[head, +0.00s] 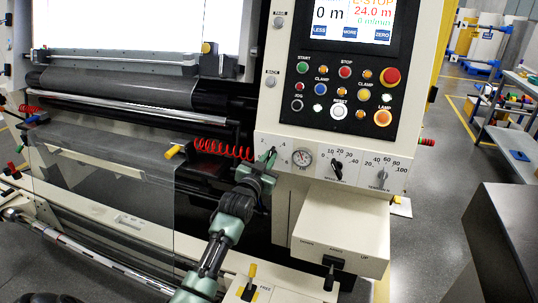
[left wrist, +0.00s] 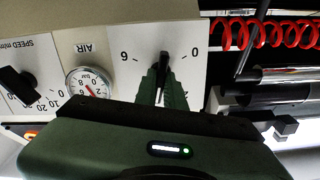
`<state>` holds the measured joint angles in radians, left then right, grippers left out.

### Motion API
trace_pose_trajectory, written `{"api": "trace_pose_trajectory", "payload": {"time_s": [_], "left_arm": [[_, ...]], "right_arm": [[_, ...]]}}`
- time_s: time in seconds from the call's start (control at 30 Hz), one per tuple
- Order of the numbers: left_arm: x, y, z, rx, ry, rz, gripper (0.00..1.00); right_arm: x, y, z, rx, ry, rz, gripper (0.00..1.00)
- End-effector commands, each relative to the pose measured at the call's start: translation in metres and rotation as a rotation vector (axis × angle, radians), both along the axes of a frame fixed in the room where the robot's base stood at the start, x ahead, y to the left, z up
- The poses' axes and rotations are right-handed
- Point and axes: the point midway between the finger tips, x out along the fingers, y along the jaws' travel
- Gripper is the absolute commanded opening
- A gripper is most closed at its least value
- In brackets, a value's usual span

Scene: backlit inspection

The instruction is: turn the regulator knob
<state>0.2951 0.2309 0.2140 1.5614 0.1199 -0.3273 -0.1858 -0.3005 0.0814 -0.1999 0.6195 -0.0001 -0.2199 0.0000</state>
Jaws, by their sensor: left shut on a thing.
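The regulator knob (left wrist: 163,61) is a narrow black pointer-type knob on a white scale plate, with 6 at its left and 0 at its right in the left wrist view. My left gripper (left wrist: 162,78) is shut on it, with one green finger on each side. In the head view my left gripper (head: 268,163) reaches the left end of the white panel strip and hides most of the knob. My right gripper is not in view.
An air pressure gauge (head: 302,160) sits just right of the knob, then a speed knob (head: 337,169) and a tension knob (head: 383,173). A red coiled hose (head: 222,148) hangs to the left. A cream box with a lever (head: 329,277) juts out below.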

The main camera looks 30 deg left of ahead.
Motion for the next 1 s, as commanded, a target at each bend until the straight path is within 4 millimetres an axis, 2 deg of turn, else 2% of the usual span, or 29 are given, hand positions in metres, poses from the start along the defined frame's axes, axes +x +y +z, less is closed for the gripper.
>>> {"api": "trace_pose_trajectory", "payload": {"time_s": [0.03,0.4,1.0], "left_arm": [[0.000,0.000,0.002,-0.047,-0.007,0.001,0.00],[0.000,0.001,0.001,-0.390,-0.090,0.001,0.00],[-0.001,0.002,-0.002,-0.943,-0.222,0.001,0.00]], "right_arm": [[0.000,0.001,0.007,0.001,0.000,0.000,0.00],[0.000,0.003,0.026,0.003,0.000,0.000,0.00],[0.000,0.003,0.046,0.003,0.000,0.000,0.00]]}}
